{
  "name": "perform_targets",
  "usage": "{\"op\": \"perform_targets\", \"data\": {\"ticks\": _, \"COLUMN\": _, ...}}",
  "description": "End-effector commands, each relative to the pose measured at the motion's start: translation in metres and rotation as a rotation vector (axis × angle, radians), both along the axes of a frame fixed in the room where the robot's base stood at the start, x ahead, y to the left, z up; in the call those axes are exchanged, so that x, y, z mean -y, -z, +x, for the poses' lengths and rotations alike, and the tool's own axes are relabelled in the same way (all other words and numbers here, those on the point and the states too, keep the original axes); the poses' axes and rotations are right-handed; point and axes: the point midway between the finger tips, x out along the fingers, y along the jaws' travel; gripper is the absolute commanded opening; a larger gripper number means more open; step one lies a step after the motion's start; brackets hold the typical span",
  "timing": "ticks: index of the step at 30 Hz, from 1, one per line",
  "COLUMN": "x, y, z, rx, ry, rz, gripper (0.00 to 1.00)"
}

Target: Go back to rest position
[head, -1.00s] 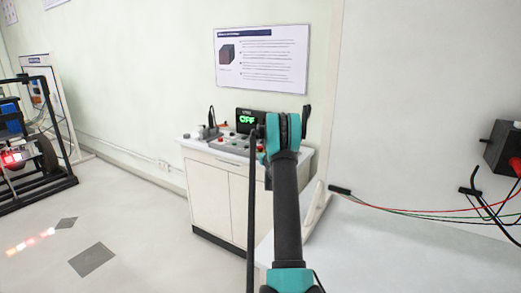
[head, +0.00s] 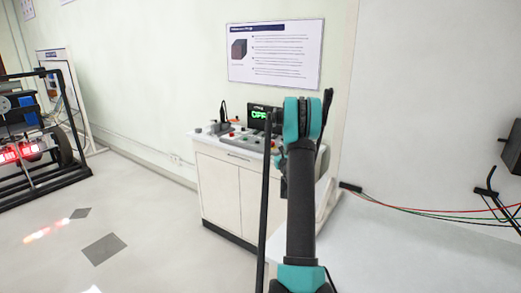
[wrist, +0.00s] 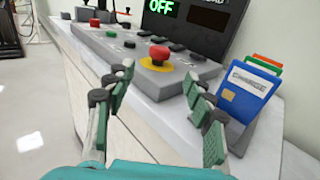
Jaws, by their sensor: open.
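My gripper (wrist: 160,77) is open and empty in the wrist view, its two green-padded fingers spread in front of the control panel (wrist: 122,47). A red emergency button (wrist: 159,54) on a yellow ring shows beyond and between the fingertips, with no visible contact. In the head view my arm stands raised in front of the cabinet, and its links hide much of the gripper. The display (head: 258,115) on the cabinet reads OFF in green; it also shows in the wrist view (wrist: 185,14).
The white cabinet (head: 220,187) stands against the wall under a poster (head: 275,53). Blue, orange and green cards (wrist: 246,94) stand at the panel's right. A black frame rig (head: 45,130) with red lights is at the left. Cables (head: 430,210) run at the right. Floor at left is open.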

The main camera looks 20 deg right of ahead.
Motion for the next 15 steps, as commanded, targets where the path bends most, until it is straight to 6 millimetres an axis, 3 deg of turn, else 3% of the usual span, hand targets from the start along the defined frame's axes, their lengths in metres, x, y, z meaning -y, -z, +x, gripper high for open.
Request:
{"op": "perform_targets", "data": {"ticks": 5, "x": -0.007, "y": -0.004, "z": -0.001, "rx": -0.007, "ry": -0.013, "rz": -0.025, "gripper": 0.54}}
{"op": "perform_targets", "data": {"ticks": 8, "x": -0.029, "y": -0.015, "z": -0.007, "rx": -0.031, "ry": -0.057, "rz": -0.120, "gripper": 0.54}}
{"op": "perform_targets", "data": {"ticks": 15, "x": -0.132, "y": -0.047, "z": -0.053, "rx": -0.135, "ry": -0.284, "rz": -0.600, "gripper": 0.54}}
